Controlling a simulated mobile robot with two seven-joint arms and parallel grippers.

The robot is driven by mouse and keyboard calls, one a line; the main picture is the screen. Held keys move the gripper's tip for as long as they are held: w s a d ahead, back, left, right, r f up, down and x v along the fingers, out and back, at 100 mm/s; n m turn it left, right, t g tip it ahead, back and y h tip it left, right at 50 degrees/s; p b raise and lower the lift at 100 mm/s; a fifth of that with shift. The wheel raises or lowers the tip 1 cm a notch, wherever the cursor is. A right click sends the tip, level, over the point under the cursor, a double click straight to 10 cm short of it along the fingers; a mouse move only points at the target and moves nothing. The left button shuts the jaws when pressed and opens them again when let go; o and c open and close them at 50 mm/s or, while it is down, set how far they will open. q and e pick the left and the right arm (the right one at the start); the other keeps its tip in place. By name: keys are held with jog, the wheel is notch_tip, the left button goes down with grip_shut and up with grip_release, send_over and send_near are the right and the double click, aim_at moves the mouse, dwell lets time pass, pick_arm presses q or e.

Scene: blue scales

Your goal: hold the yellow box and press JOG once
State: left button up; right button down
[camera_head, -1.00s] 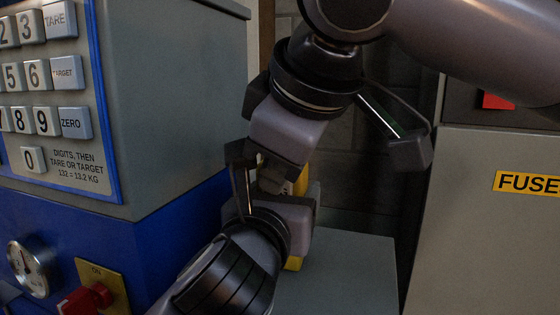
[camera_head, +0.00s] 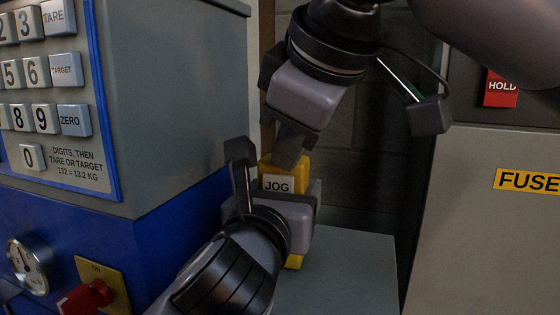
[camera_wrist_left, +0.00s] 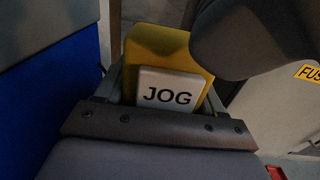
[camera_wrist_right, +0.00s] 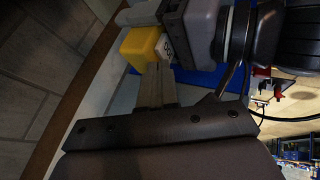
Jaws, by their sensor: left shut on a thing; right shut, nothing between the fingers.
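The yellow box (camera_head: 297,176) stands above a grey surface in the head view, with a white JOG button (camera_head: 277,184) on its face. My left gripper (camera_head: 290,200) is shut on the yellow box and hides its middle. In the left wrist view the yellow box (camera_wrist_left: 150,42) and the JOG button (camera_wrist_left: 168,93) show clearly between the fingers. My right gripper (camera_head: 287,155) is shut and empty, with its fingertips close above the box's top in the head view. In the right wrist view its fingers (camera_wrist_right: 155,80) point towards the yellow box (camera_wrist_right: 143,46); contact cannot be told.
A keypad cabinet (camera_head: 185,90) with a blue lower part stands at the left, with a red switch (camera_head: 88,297) low down. A grey cabinet (camera_head: 490,230) with a FUSE label and a red HOLD button (camera_head: 501,89) stands at the right. A grey ledge (camera_head: 340,270) lies between them.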

jog(key=v, duration=0.7)
jog(key=shift+s+a+r, duration=0.15)
jog(key=shift+s, duration=0.35)
pick_arm(q)
jog(key=shift+w, duration=0.1)
